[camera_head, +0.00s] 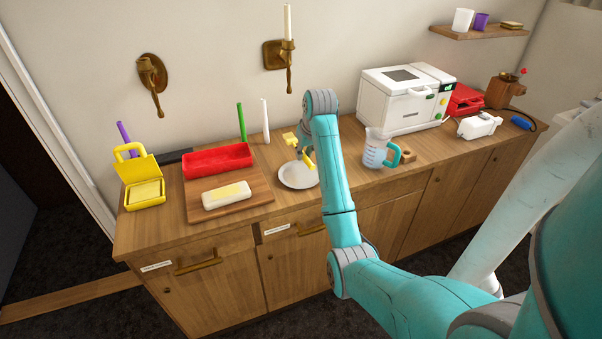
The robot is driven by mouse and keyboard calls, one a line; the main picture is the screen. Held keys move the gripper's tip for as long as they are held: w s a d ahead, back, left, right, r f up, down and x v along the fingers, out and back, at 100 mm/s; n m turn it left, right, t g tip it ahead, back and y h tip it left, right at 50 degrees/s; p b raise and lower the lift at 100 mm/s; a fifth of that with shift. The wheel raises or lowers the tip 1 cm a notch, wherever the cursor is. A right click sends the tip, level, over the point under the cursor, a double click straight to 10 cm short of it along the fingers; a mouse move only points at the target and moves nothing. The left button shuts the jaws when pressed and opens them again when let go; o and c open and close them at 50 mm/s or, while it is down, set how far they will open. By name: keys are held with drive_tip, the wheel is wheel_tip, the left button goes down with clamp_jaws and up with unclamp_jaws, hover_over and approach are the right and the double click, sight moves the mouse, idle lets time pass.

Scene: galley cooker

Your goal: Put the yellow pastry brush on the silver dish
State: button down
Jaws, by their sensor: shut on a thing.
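The yellow pastry brush (309,160) is in my gripper (304,149), above the counter. One yellow end shows to the upper left of the gripper and another yellow part shows below it. The gripper is shut on the brush; its fingers are small and partly hidden by my arm. The silver dish (293,182), a pale round plate, lies on the counter just below the brush. The brush overlaps the dish's far right part in this view; I cannot tell whether they touch.
Left of the dish, a wooden board (251,200) bears a red tray (219,171) and a white dish with a yellow block (227,195). Green (241,122) and white candles (265,121) stand behind. A measuring jug (376,151) stands right of my arm.

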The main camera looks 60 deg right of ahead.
sight(303, 177)
wheel_tip(303, 177, down, 8)
drive_tip(key=shift+f, duration=0.25)
drive_tip(key=c, duration=1)
unclamp_jaws()
drive_tip(key=shift+s+f, duration=0.1)
